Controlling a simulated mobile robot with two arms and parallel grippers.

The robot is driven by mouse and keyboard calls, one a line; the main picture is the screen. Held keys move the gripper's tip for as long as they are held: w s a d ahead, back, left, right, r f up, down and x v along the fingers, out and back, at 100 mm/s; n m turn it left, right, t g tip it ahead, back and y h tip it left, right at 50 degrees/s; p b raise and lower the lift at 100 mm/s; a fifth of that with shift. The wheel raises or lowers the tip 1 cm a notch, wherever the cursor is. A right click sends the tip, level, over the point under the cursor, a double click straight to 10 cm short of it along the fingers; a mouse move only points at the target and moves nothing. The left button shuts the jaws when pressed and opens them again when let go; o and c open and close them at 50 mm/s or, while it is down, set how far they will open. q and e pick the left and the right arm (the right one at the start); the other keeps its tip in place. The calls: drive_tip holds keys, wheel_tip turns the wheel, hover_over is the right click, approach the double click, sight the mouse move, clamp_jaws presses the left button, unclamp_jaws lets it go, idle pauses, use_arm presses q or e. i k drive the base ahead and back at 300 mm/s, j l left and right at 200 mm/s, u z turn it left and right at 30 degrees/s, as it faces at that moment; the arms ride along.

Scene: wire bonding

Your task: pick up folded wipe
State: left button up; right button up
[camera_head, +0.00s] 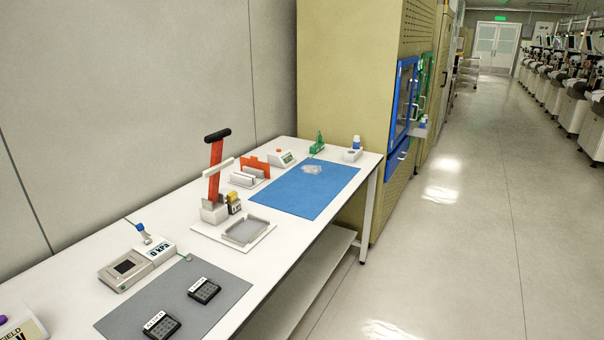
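A small pale, partly see-through item (312,169) lies on the far part of the blue mat (290,194). It may be the folded wipe, but it is too small to be sure. White pieces also stand beside the orange plate (256,163), left of the blue mat; I cannot tell if one of them is a wipe. Neither of my grippers shows in the head view.
A white bench (314,231) runs along the wall. A red-armed press (215,172), a grey tray (247,229), a grey mat (228,290) with two black trays and a gauge (155,249) stand on it. A tan cabinet (349,70) stands behind. The aisle floor (460,230) is clear.

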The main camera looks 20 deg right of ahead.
sight(225, 191)
drive_tip(key=u, duration=0.65)
drive_tip(key=l+u, duration=0.8)
drive_tip(key=l, duration=0.15)
drive_tip(key=k+l+u, duration=0.1)
drive_tip(key=l+u, duration=0.25)
drive_tip(key=l, duration=0.15)
